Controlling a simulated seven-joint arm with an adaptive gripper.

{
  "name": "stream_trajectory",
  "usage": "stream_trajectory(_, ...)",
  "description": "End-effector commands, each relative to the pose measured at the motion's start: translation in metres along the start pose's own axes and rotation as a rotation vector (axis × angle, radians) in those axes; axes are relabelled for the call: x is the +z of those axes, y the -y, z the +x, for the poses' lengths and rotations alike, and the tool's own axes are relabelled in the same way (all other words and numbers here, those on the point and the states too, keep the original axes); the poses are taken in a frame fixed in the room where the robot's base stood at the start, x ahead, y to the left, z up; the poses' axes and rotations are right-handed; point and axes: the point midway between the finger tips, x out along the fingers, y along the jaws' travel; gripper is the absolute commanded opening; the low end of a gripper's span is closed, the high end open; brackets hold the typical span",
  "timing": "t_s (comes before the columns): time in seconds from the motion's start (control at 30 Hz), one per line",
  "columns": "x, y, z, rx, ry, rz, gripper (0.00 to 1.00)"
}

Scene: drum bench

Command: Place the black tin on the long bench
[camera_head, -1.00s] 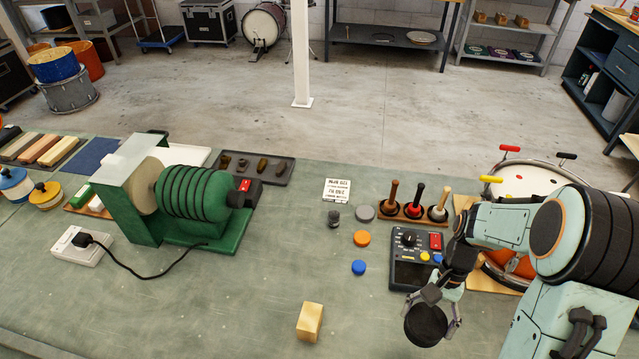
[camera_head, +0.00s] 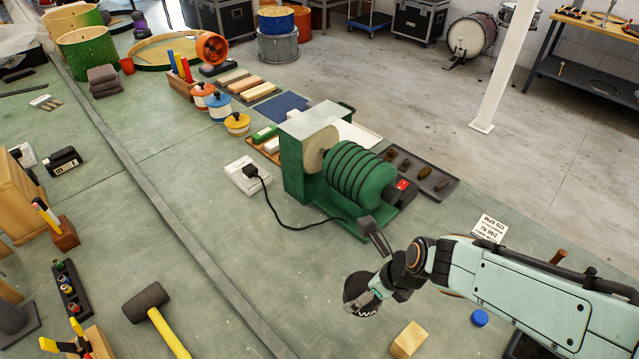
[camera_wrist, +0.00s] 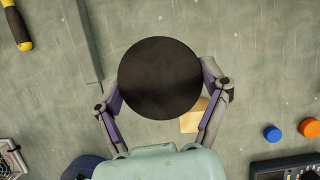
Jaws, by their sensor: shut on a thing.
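The black tin (camera_wrist: 160,78) is a round, dark disc in the wrist view, between the two fingers of my gripper (camera_wrist: 162,88). My gripper is shut on its sides. In the head view my gripper (camera_head: 366,272) holds the tin (camera_head: 357,292) above the green bench top (camera_head: 270,290), in front of the green machine. The tin's underside and its height above the surface are hard to tell. A long green bench surface (camera_head: 150,225) lies left of a straight raised strip.
The green ribbed machine (camera_head: 355,180) with its cable stands just behind my gripper. A wooden block (camera_head: 409,340) and blue disc (camera_head: 480,318) lie to the right. A mallet (camera_head: 150,305), bottle rack (camera_head: 68,290) and wooden boxes stand left. Bare surface lies around the strip.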

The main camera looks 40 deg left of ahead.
Motion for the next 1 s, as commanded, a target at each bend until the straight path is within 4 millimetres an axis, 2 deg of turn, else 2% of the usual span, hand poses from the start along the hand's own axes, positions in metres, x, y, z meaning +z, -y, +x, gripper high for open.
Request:
stream_trajectory(0.07, 0.009, -0.001, 0.005, 0.008, 0.001, -0.017, 0.35)
stream_trajectory(0.17, 0.019, 0.009, 0.019, 0.014, 0.001, -0.022, 0.35)
stream_trajectory(0.4, 0.052, 0.056, 0.067, 0.013, 0.000, -0.021, 0.35)
stream_trajectory(0.6, 0.057, 0.079, 0.111, 0.011, -0.002, -0.020, 0.35)
stream_trajectory(0.87, 0.060, 0.089, 0.132, 0.011, -0.002, -0.021, 0.35)
stream_trajectory(1.0, 0.052, 0.090, 0.152, 0.011, -0.003, -0.019, 0.35)
